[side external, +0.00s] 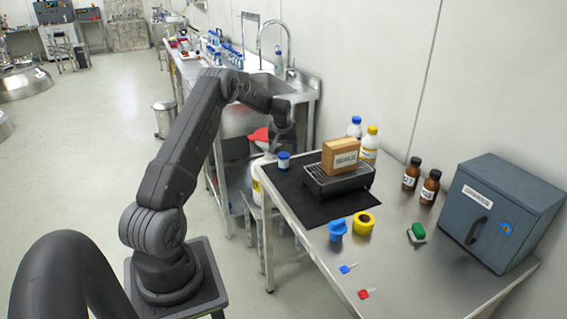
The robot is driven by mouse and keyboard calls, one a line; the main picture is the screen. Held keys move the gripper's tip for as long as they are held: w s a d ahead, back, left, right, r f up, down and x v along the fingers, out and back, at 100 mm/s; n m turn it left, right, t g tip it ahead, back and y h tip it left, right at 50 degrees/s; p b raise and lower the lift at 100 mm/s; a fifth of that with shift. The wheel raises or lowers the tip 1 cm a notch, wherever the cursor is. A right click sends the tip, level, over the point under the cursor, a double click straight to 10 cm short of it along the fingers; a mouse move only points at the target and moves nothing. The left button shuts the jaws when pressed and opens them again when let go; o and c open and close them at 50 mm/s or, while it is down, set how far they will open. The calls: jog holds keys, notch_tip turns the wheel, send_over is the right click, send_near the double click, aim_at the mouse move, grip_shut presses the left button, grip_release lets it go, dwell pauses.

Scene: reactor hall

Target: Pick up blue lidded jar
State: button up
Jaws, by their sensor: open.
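A small jar with a blue lid (283,162) stands upright on the black mat (310,211), near the mat's far left corner. My gripper (283,147) is just above the jar, pointing down, open and empty. The fingertips are small and dark here, and I cannot tell the exact gap between them and the lid.
A cardboard box (341,157) sits on a dark rack (338,184) right of the jar. A blue item (338,229) and yellow roll (363,223) lie in front. The mat's front is clear.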

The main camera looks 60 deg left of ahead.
aim_at(284, 154)
jog(key=shift+x, duration=2.9)
jog(key=shift+s+d, duration=0.15)
jog(key=shift+s, duration=0.05)
jog(key=shift+c, duration=0.4)
jog(key=c, duration=0.9)
jog(key=shift+c, duration=0.3)
jog(key=shift+r, duration=0.1)
